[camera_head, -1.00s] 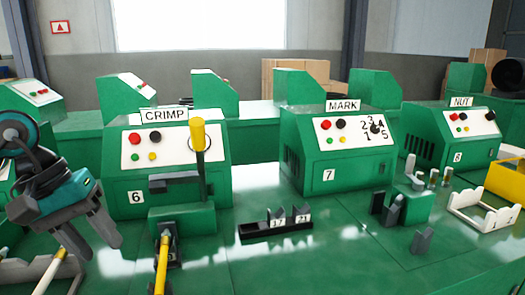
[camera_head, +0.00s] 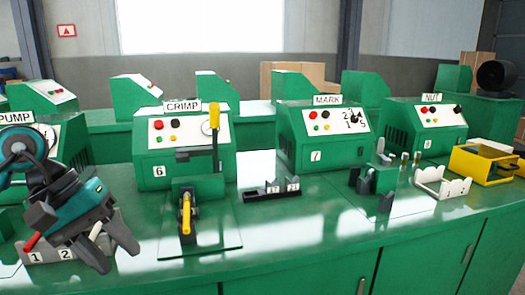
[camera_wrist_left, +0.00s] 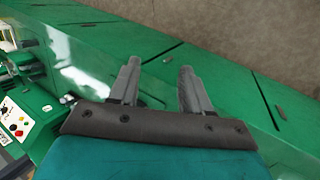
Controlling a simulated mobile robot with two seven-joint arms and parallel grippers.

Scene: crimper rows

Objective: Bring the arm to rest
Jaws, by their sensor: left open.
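My left gripper (camera_head: 120,258) is at the lower left of the head view, its fingers spread and pointing down. It hangs in front of the white rack marked 1 and 2 (camera_head: 36,257) and partly hides it. In the left wrist view the two grey fingers (camera_wrist_left: 158,74) stand apart with nothing between them, with green bench and brown floor behind. My right gripper is not in view.
The crimp machine (camera_head: 160,167) carries an upright yellow-topped lever, with a yellow-handled piece (camera_head: 186,213) in front. The mark machine (camera_head: 300,150) and nut machine (camera_head: 400,140) stand to the right. The bench front (camera_head: 320,270) is bare. A yellow bin (camera_head: 470,165) is at right.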

